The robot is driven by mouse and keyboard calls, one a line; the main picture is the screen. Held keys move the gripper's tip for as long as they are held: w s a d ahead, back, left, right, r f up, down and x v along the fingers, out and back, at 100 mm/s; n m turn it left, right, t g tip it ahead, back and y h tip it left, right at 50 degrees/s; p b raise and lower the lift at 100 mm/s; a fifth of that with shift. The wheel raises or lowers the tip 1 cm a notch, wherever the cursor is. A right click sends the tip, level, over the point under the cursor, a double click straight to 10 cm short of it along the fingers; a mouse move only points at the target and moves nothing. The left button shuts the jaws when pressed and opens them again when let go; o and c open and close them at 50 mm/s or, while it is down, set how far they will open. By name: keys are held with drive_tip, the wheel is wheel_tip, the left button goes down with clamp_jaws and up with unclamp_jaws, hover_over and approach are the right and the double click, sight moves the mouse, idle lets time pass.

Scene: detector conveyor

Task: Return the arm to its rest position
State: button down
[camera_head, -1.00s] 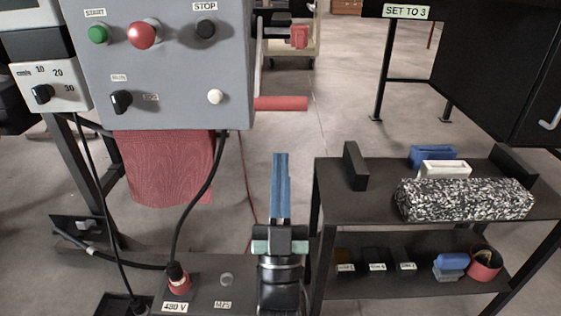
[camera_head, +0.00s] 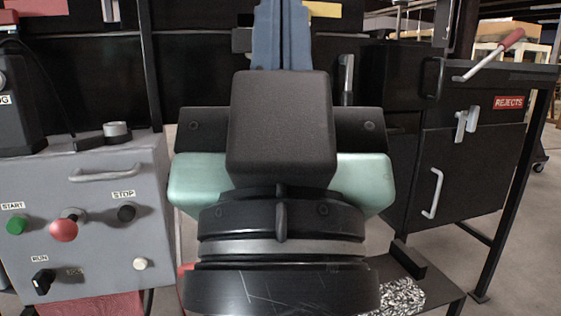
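My gripper (camera_head: 281,10) fills the middle of the view, close to the camera, with its two blue fingers pointing up and away. The fingers lie side by side with only a thin dark line between them, and I see nothing held. The tips run up to the top edge of the picture. The black gripper body and pale green side parts hide much of what is behind.
A grey control box (camera_head: 88,205) with buttons stands at left. A black cabinet (camera_head: 470,165) with handles and a rejects label is at right. Low at right is a dark shelf (camera_head: 437,293) with a speckled block (camera_head: 400,297). Floor shows at far right.

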wheel_tip(320, 180, up, 38)
drive_tip(key=p, duration=3.6)
drive_tip(key=shift+p, duration=0.35)
drive_tip(key=shift+f, duration=0.1)
